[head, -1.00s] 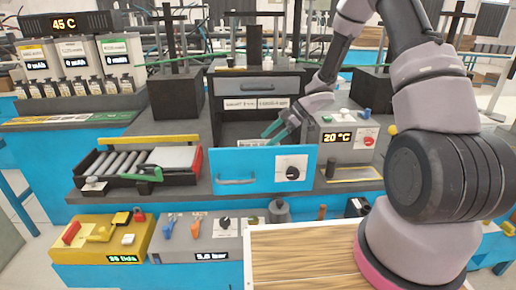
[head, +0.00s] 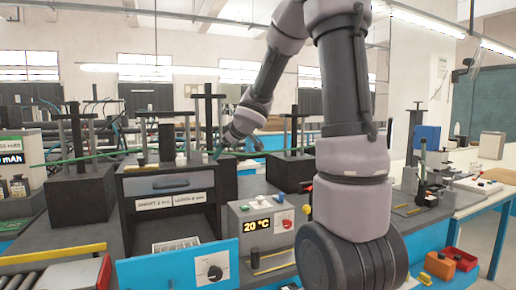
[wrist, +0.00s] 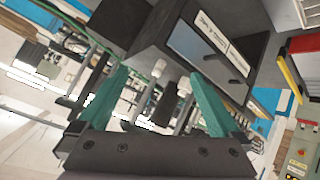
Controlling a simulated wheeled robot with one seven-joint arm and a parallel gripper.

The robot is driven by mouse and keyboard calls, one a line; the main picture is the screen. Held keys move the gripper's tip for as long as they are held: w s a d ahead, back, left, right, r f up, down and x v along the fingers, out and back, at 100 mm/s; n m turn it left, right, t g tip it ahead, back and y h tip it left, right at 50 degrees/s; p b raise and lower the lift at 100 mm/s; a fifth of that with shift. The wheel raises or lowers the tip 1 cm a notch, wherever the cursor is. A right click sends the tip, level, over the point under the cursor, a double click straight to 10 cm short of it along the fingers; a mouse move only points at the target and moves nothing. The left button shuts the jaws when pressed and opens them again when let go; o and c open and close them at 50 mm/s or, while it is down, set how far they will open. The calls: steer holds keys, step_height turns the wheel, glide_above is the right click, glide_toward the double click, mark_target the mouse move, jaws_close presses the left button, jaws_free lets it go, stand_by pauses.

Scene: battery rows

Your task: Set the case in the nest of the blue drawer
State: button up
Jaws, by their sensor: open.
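The blue drawer (head: 150,270) stands pulled out from a dark cabinet (head: 170,185), its blue front toward me. A pale, gridded, flat piece (head: 176,244) lies inside the drawer near its back; I cannot tell whether it is the case, the nest or both. My gripper (head: 218,150) is raised above drawer level, at the right of the cabinet top, apart from the drawer. In the wrist view its teal fingers (wrist: 159,74) are spread with nothing between them, and the cabinet shows tilted beyond.
A grey unit reading 20 °C (head: 262,225) stands right of the drawer. Several dark press stands with posts rise behind and beside the cabinet. A roller rack (head: 50,275) is at the lower left.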

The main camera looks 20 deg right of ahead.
steer(key=s+d+r+m+h, duration=0.3)
steer(key=s+d+r+m, duration=0.25)
steer(key=s, duration=0.25)
steer(key=s+a+m+g+y, duration=0.1)
steer(key=s+a+m, duration=0.2)
steer(key=s, duration=0.8)
steer(key=s+a+m+g+y, duration=0.2)
steer(key=s+a+m, duration=0.1)
steer(key=s, duration=0.9)
steer(key=shift+s+a+g+y, duration=0.2)
steer(key=shift+g+y, duration=0.1)
steer(key=shift+r, duration=0.1)
steer(key=shift+c, duration=0.3)
